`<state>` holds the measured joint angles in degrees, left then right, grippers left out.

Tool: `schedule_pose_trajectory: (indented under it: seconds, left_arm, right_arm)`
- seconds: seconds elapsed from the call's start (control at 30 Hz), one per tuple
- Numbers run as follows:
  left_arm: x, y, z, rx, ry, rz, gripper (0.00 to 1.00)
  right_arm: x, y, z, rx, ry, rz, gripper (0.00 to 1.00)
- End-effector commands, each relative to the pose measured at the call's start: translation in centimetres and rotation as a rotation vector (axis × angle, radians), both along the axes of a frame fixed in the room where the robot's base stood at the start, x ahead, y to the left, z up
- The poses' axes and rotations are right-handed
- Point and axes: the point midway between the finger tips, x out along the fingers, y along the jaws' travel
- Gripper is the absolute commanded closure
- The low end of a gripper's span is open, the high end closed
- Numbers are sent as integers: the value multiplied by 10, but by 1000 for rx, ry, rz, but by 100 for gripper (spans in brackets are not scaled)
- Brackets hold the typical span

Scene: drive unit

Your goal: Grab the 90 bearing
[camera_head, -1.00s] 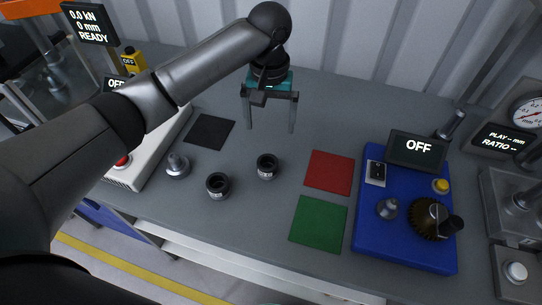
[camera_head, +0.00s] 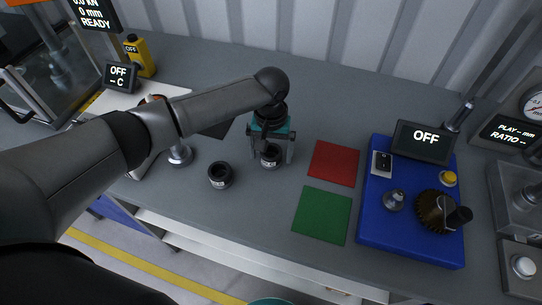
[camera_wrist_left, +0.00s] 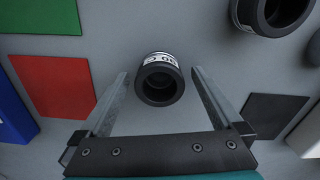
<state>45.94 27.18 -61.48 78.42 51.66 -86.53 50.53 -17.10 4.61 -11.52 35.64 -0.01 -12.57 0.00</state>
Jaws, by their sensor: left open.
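A dark ring-shaped bearing (camera_head: 270,157) with a pale label band stands on the grey bench. In the left wrist view this bearing (camera_wrist_left: 161,84) has a marking that looks like an upside-down 90. My left gripper (camera_head: 271,161) is open and points down over it. In the left wrist view the finger tips (camera_wrist_left: 160,75) lie on either side of the bearing, with a gap on each side. A second, similar bearing (camera_head: 220,175) stands to the left; its label is not readable. My right gripper's jaws are not in view.
A red mat (camera_head: 333,163) and a green mat (camera_head: 322,214) lie to the right, before a blue unit (camera_head: 410,240) with an OFF screen (camera_head: 423,142). A metal part (camera_head: 180,155) stands left of the bearings. A black mat (camera_wrist_left: 272,115) lies nearby.

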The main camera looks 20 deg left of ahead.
Motion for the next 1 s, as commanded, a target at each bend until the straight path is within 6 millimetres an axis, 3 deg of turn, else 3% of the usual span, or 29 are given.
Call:
schedule_pose_trajectory:
  seconds: [0.27,1.0]
  left_arm:
    - [0,0,-2,0,-1,-1,2]
    - [0,0,-2,0,-1,-1,86]
  right_arm:
    - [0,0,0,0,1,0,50]
    - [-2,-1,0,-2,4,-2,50]
